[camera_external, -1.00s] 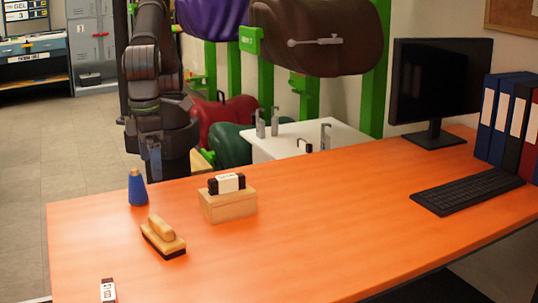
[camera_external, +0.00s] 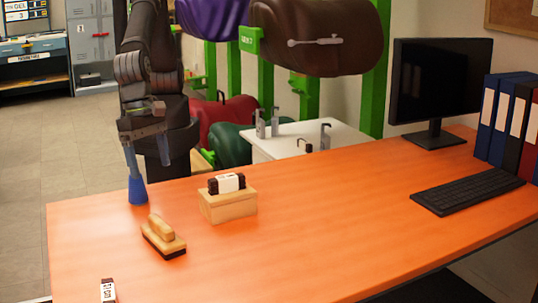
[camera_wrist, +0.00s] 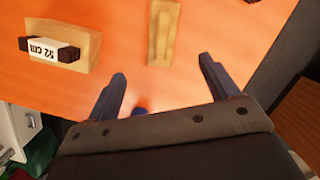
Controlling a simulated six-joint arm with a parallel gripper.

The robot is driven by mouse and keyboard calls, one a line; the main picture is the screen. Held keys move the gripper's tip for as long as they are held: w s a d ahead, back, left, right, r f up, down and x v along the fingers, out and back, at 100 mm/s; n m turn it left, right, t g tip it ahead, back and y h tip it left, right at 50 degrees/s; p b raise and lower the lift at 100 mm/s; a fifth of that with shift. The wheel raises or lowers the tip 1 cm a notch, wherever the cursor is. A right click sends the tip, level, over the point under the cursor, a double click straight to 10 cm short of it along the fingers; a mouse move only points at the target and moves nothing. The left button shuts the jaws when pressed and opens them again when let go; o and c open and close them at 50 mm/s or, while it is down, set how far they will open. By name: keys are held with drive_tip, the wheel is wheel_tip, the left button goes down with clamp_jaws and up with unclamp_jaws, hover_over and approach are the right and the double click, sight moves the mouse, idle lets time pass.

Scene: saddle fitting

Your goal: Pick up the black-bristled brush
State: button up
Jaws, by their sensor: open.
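The black-bristled brush (camera_external: 163,238) has a pale wooden body and handle with a dark bristle edge underneath. It lies on the orange table near its left end. In the wrist view the brush (camera_wrist: 164,32) shows from above, ahead of the fingertips and roughly between their lines. My gripper (camera_external: 148,163) is above the far left table edge, behind the brush and apart from it. In the wrist view my gripper (camera_wrist: 163,72) has its two blue-grey fingers spread with nothing held between them.
A blue cone-shaped object (camera_external: 138,191) stands close by my gripper; contact cannot be told. A wooden block (camera_external: 229,206) bearing a dark, white-labelled piece (camera_external: 227,183) is right of the brush. Another labelled piece (camera_external: 108,290) lies at the front. A keyboard (camera_external: 468,191) and monitor (camera_external: 440,90) are far right.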

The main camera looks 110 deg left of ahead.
sight(160, 221)
drive_tip(key=f+m, duration=0.1)
drive_tip(key=f, duration=0.3)
drive_tip(key=w+f+m, duration=0.1)
drive_tip(key=f, duration=0.3)
drive_tip(key=w+d+f+m, duration=0.1)
drive_tip(key=f+m, duration=0.1)
drive_tip(key=f, duration=0.2)
drive_tip(key=shift+t+h, duration=0.3)
drive_tip(key=shift+s+x, duration=0.1)
drive_tip(key=shift+x, duration=1.25)
drive_tip(key=shift+s+x, duration=0.15)
drive_tip(key=shift+x, duration=1.15)
drive_tip(key=shift+d, duration=0.15)
drive_tip(key=shift+c, duration=0.4)
drive_tip(key=c, duration=1.1)
